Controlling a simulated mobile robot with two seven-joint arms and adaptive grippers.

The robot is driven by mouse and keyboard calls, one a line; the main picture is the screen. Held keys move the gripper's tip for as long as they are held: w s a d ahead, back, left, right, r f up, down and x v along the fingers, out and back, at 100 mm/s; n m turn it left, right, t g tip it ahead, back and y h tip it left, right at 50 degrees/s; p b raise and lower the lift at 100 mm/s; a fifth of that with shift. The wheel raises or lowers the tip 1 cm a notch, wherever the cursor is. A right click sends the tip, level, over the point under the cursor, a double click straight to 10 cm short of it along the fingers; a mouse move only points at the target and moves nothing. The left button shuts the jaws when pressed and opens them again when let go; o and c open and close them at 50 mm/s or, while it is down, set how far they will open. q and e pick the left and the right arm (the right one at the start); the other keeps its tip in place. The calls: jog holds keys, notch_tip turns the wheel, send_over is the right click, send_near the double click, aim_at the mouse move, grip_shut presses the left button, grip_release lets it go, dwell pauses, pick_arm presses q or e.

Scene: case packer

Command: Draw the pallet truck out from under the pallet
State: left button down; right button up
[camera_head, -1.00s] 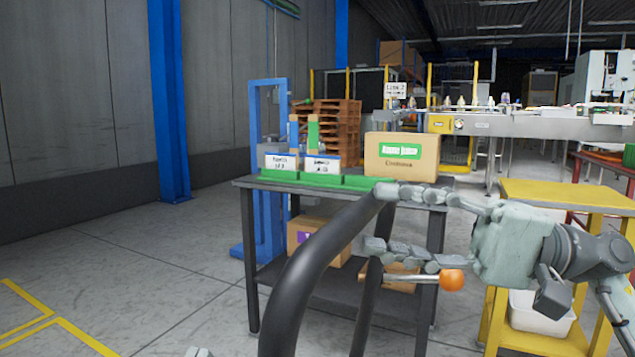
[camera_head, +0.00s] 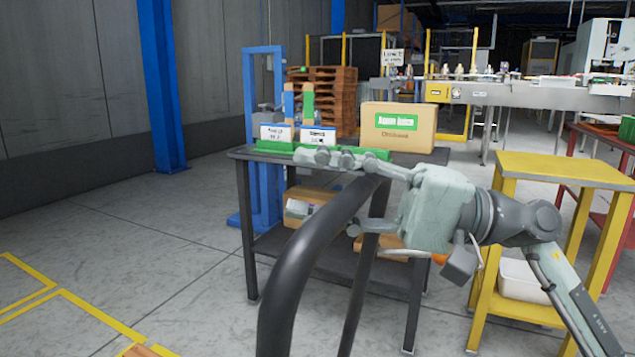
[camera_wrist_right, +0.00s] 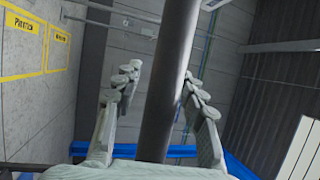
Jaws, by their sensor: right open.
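The pallet truck's handle is a thick black curved bar (camera_head: 290,275) rising from the bottom middle of the head view. A second, thinner dark bar stands beside it. My right gripper (camera_head: 328,194) is open, with one finger above and one below the handle's upper end. In the right wrist view the dark bar (camera_wrist_right: 168,75) runs between the two spread fingers (camera_wrist_right: 160,76), with gaps showing on both sides. The truck's body and forks are out of view. A brown wooden piece (camera_head: 142,351) shows at the bottom edge; I cannot tell if it is the pallet. My left gripper is not in view.
A dark table (camera_head: 238,154) with a carton (camera_head: 398,128) and green trays stands just beyond the handle. A yellow stand (camera_head: 560,170) is at the right, near my arm. Yellow floor lines (camera_head: 85,308) mark the clear floor at left.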

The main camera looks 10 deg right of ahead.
jog(key=shift+c, duration=0.4)
grip_shut()
